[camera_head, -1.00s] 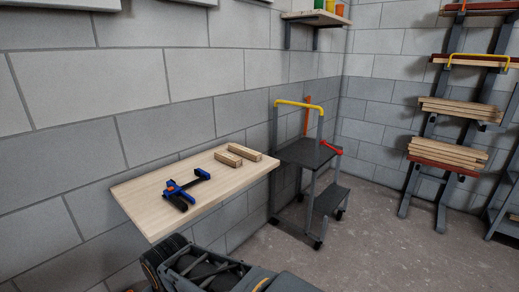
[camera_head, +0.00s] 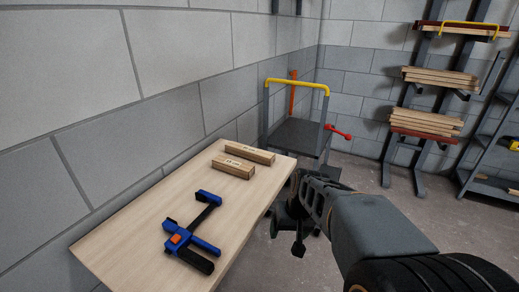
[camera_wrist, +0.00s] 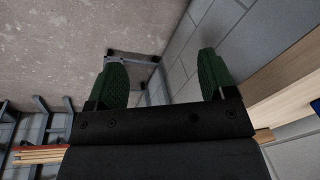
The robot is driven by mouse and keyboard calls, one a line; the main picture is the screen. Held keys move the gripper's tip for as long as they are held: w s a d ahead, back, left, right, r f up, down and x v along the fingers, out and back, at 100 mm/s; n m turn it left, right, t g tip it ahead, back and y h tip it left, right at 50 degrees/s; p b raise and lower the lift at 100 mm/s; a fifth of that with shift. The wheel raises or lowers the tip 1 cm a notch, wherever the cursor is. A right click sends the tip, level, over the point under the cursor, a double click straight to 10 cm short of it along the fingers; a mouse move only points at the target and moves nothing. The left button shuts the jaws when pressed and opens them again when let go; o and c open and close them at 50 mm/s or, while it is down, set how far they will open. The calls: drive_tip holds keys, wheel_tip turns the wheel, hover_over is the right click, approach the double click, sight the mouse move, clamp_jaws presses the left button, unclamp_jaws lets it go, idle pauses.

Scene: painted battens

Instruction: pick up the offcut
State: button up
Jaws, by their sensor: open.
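Two short pale wood blocks lie side by side near the far end of a wooden bench top (camera_head: 150,225) in the head view. The rear block (camera_head: 250,153) is longer and the front block (camera_head: 233,168) shorter. Both carry small dark marks, and I cannot tell which is the offcut. My gripper (camera_head: 292,228) is beyond the bench's right edge, apart from the blocks and empty. In the wrist view my gripper (camera_wrist: 162,75) has its green fingers wide apart, with floor and wall behind them. The bench top's edge (camera_wrist: 285,85) shows at right there.
A blue and black clamp (camera_head: 190,238) lies on the bench in front of the blocks. A grey cart (camera_head: 297,137) with a yellow handle stands past the bench. A lumber rack (camera_head: 425,120) stands at the back right. The block wall borders the bench's left side.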

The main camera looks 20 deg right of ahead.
drive_tip(key=w+d+y, duration=0.2)
drive_tip(key=w+d, duration=0.2)
drive_tip(key=n+t+y, duration=0.5)
drive_tip(key=n+t, duration=0.4)
drive_tip(key=n, duration=0.2)
approach(273, 156)
drive_tip(key=x, duration=0.4)
drive_tip(key=shift+w+a+p, duration=0.15)
drive_tip(key=shift+a+p, duration=0.1)
drive_tip(key=shift+p, duration=0.1)
drive_tip(key=shift+x, duration=3.15)
drive_tip(key=shift+f, duration=0.1)
drive_tip(key=shift+c, duration=0.4)
drive_tip(key=c, duration=1)
